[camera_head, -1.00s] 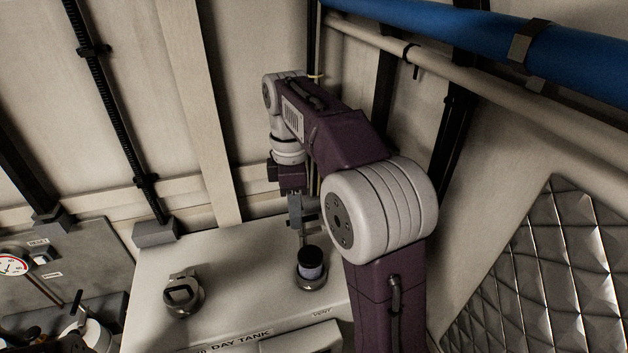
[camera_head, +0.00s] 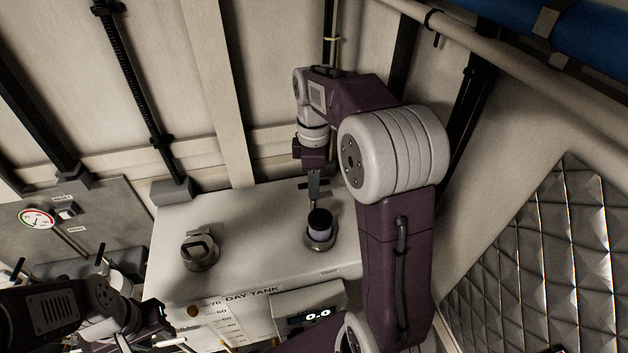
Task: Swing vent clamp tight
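The vent (camera_head: 319,233) is a short upright fitting with a black top and a pale collar on the right side of the white day tank's top. I cannot make out its clamp as a separate part. My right gripper (camera_head: 314,200) points down just behind the vent, with its fingertips close to the black top. Whether they touch anything is too small to tell. My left gripper (camera_head: 160,325) is low at the left, in front of the tank, seen small and dark, well away from the vent.
A metal filler cap (camera_head: 199,252) stands left of the vent on the day tank (camera_head: 255,225). A display (camera_head: 308,312) reading 0.0 is on the tank's front. A gauge panel (camera_head: 100,215) is at the left, and a quilted silver panel (camera_head: 560,260) at the right.

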